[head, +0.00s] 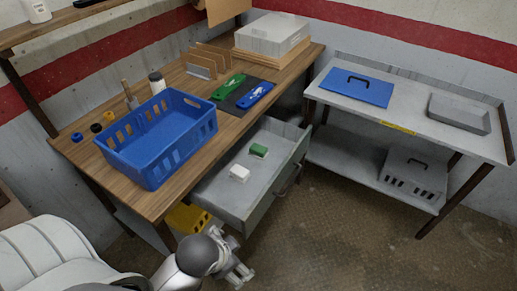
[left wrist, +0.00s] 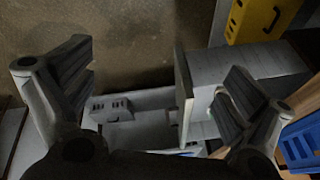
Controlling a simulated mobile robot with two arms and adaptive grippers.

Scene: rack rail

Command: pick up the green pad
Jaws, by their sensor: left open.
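The green pad (head: 258,150) is a small block lying in the open grey drawer (head: 222,196) under the wooden bench. A white block (head: 239,173) lies in the same drawer, nearer and to the left, apart from it. My left gripper (head: 238,268) is low in the head view, outside and in front of the drawer, well short of the pad. In the left wrist view its two fingers (left wrist: 158,78) are spread with nothing between them. I cannot make out the pad in that view. My right gripper is not in view.
A blue basket (head: 158,167) stands on the bench near its front edge. A yellow crate (head: 186,218) sits below the bench. A grey metal table (head: 411,110) stands right. Floor between is clear.

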